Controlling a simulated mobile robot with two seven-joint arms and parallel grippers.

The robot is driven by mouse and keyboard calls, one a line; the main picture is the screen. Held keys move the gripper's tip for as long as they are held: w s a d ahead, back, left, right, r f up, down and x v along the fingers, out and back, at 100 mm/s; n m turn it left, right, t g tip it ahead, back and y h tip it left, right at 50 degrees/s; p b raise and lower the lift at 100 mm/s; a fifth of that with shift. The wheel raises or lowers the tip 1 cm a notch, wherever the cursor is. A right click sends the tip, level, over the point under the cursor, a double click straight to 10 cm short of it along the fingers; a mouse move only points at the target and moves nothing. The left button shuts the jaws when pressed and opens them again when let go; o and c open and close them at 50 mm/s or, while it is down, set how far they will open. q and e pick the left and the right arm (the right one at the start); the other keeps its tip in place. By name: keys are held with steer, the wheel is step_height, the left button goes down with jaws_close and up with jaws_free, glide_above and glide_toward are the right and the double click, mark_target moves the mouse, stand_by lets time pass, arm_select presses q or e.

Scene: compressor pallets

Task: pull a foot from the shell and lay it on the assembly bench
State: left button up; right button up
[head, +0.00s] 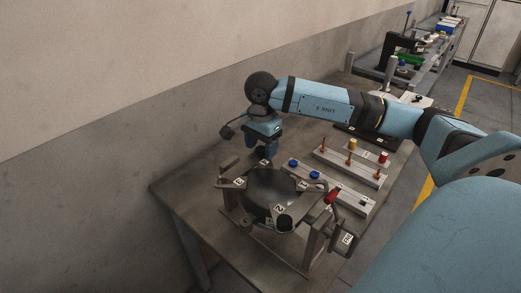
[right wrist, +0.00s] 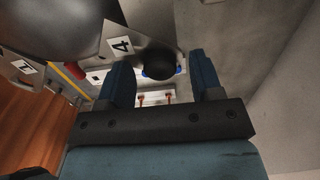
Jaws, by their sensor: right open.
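The dark round shell (head: 268,190) sits in a metal stand on the near part of the bench. Numbered tabs stick out from its rim. A black round foot (head: 284,222) shows at its near side, by the tab that reads 2. My right gripper (head: 264,152) is at the shell's far side, pointing down, open. In the right wrist view a black foot (right wrist: 160,66) by the tab marked 4 (right wrist: 121,45) shows between the open fingers, with gaps on both sides. I cannot tell its exact depth between them. My left gripper is not in view.
A rail with blue caps (head: 315,175) and rails with copper-coloured pins (head: 350,161) lie right of the shell. The wall is close behind the bench (head: 185,190). Another bench (head: 420,72) stands farther back.

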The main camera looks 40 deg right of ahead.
mark_target(261, 149)
stand_by(0.5)
steer(key=shift+c, duration=0.2)
jaws_close()
steer(key=shift+r, duration=0.1)
steer(key=shift+r+p, duration=1.15)
steer(key=shift+r, duration=1.8)
